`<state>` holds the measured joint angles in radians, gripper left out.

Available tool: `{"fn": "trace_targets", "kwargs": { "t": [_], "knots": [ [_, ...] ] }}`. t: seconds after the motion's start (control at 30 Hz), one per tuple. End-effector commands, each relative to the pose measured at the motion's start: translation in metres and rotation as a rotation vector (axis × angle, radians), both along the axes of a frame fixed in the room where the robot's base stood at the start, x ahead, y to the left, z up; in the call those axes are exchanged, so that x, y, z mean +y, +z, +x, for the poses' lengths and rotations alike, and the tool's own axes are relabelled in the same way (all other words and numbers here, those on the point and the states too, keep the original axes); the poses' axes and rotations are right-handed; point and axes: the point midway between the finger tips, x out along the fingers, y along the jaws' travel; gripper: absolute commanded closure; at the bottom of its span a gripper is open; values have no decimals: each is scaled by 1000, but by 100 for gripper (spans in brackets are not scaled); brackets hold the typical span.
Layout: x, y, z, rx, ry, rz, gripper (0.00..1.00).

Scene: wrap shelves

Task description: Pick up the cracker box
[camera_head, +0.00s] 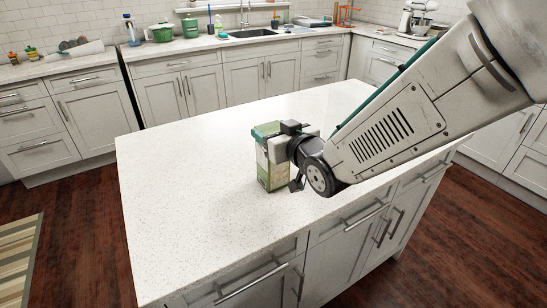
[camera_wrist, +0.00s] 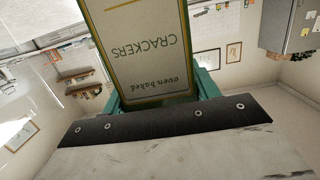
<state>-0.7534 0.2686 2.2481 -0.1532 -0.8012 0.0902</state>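The cracker box (camera_head: 272,172) is green and cream and stands upright at the island's middle. In the wrist view the box (camera_wrist: 140,48) fills the upper middle, with "CRACKERS" and "oven baked" printed upside down. My gripper (camera_head: 268,134) is at the top of the box. Its teal fingers (camera_wrist: 158,92) lie close against both sides of the box, and it appears shut on it. Part of the box is hidden behind my gripper in the head view. I cannot tell whether the box's bottom touches the countertop.
The white speckled island (camera_head: 190,220) is otherwise bare, with wide free room to the left of the box. Back counters hold green pots (camera_head: 162,32), a sink (camera_head: 248,33) and a stand mixer (camera_head: 418,17). A striped rug (camera_head: 18,262) lies on the wooden floor at left.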

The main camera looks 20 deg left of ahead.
Motion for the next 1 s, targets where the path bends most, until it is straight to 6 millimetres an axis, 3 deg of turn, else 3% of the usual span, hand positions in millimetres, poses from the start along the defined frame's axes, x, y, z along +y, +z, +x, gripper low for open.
{"fn": "trace_targets", "kwargs": {
  "t": [0.37,0.67,1.0],
  "knots": [
    [0,4,0,-1,0,2,84],
    [0,40,0,-4,0,5,84],
    [-87,45,-5,-3,-6,2,84]
  ]
}}
